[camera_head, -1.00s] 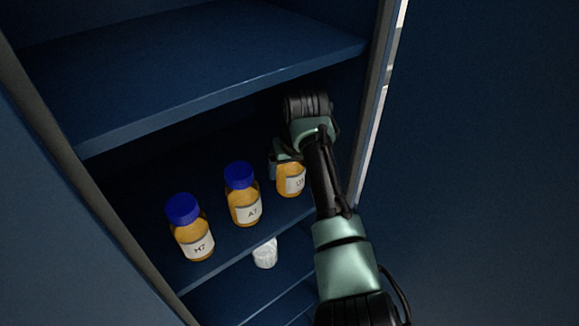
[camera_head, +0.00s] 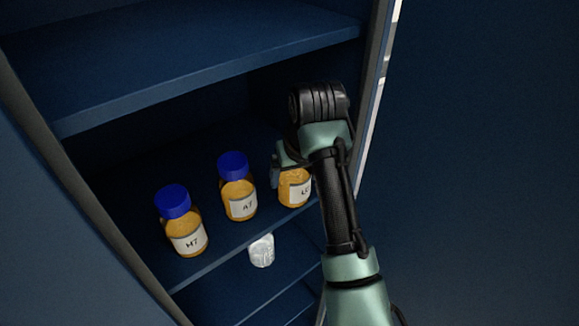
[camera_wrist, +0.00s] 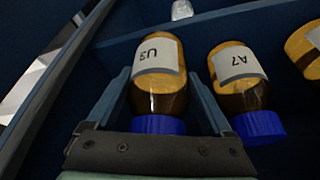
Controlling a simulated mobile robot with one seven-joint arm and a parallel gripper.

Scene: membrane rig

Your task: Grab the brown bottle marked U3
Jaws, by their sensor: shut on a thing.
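The brown bottle marked U3 (camera_head: 294,187) is at the right end of the bottle row, near the shelf's front edge. Its cap is hidden behind my arm in the head view. In the wrist view the U3 bottle (camera_wrist: 158,75) stands between my two fingers, its label inverted in the picture and its blue cap close to the palm. My gripper (camera_wrist: 160,98) is shut on it, and part of the gripper (camera_head: 283,168) shows in the head view. I cannot tell whether the bottle touches the shelf.
Bottle A7 (camera_head: 239,202) stands just left of U3, close to my finger in the wrist view. Bottle M7 (camera_head: 184,236) is further left. A white object (camera_head: 261,250) sits below the shelf (camera_head: 215,254). Another shelf (camera_head: 190,75) is above; the cabinet's side frame is right.

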